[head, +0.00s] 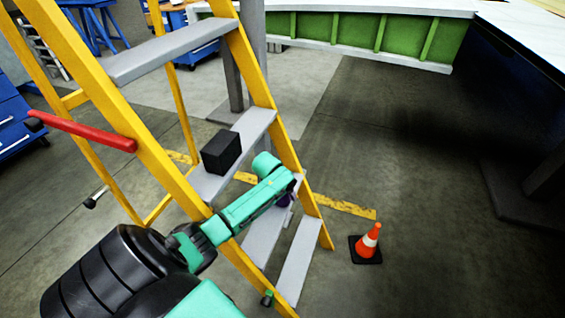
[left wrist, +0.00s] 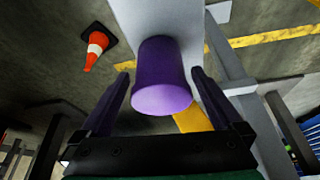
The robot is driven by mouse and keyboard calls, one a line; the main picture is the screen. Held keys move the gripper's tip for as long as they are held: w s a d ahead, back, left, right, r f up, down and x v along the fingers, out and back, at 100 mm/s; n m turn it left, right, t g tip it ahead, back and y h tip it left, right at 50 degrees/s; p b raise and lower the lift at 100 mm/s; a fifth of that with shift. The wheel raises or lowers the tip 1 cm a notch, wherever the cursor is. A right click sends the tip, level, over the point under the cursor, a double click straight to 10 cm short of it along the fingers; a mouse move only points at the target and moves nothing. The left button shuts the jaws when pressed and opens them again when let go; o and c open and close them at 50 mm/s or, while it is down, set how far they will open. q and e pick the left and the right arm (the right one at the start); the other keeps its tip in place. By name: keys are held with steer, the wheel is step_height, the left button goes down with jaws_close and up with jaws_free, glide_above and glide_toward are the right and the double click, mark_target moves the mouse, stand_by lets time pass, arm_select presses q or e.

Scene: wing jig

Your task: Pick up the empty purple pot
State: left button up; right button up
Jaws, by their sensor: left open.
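The purple pot (left wrist: 160,70) shows in the left wrist view, sitting on a grey step of the yellow ladder. A lighter purple round end of it faces the camera. My left gripper (left wrist: 160,76) is open, with one finger on each side of the pot. I see gaps between the fingers and the pot, and nothing is gripped. In the head view my left arm reaches to the ladder's lower steps, and its gripper end hides most of the pot (head: 285,201). My right gripper is not in view.
The yellow ladder (head: 262,75) has grey steps. A black box (head: 221,152) stands on the step above my left forearm. A red bar (head: 85,131) crosses the ladder's left side. An orange cone (head: 368,240) stands on the floor to the right, where the floor is otherwise mostly clear.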

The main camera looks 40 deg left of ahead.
arm_select(q)
steer(key=shift+w+f, duration=0.25)
steer(key=shift+f, duration=0.3)
steer(key=shift+r, duration=0.1)
steer(key=c, duration=1.3)
steer(key=shift+c, duration=0.2)
steer(key=shift+r, duration=0.1)
